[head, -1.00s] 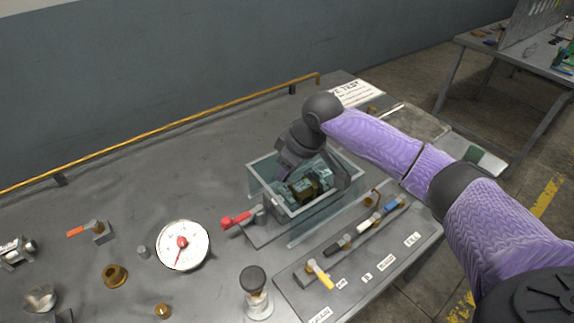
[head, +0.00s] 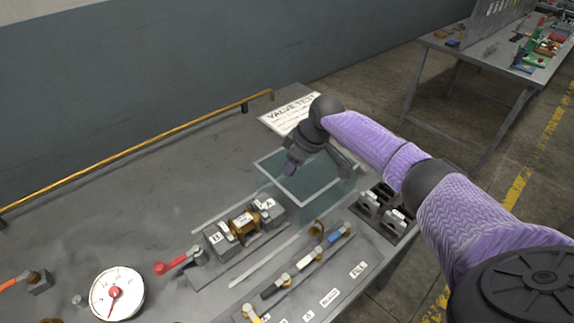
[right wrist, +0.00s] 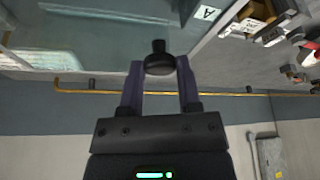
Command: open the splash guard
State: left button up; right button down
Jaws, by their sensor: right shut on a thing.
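The splash guard (head: 322,207) is a clear box with a pale rim. In the head view it stands to the right of the brass valve (head: 243,224) with its grey labelled blocks, which is uncovered between two pale rails (head: 262,264). My right gripper (head: 291,168) is at the guard's rim. In the right wrist view its two fingers (right wrist: 159,72) are shut on a small black knob (right wrist: 158,58), beside the guard's clear panel (right wrist: 100,35). The knob is hidden in the head view. My left gripper is not in view.
A red-handled lever (head: 178,261) and a round gauge (head: 117,292) are left of the valve. A panel of coloured levers (head: 310,262) lies in front. Grey parts in a dark holder (head: 382,209) are at the right edge. A yellow pipe (head: 130,153) runs along the back.

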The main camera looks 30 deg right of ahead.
jog(key=shift+d, duration=0.15)
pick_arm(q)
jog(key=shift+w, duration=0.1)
pick_arm(e)
jog(key=shift+c, duration=1.5)
grip_release()
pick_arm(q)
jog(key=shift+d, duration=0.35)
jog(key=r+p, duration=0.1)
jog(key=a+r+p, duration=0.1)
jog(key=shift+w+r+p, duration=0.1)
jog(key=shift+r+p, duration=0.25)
pick_arm(e)
jog(key=v, duration=1)
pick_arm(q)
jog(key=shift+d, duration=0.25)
pick_arm(e)
jog(key=shift+f, duration=0.1)
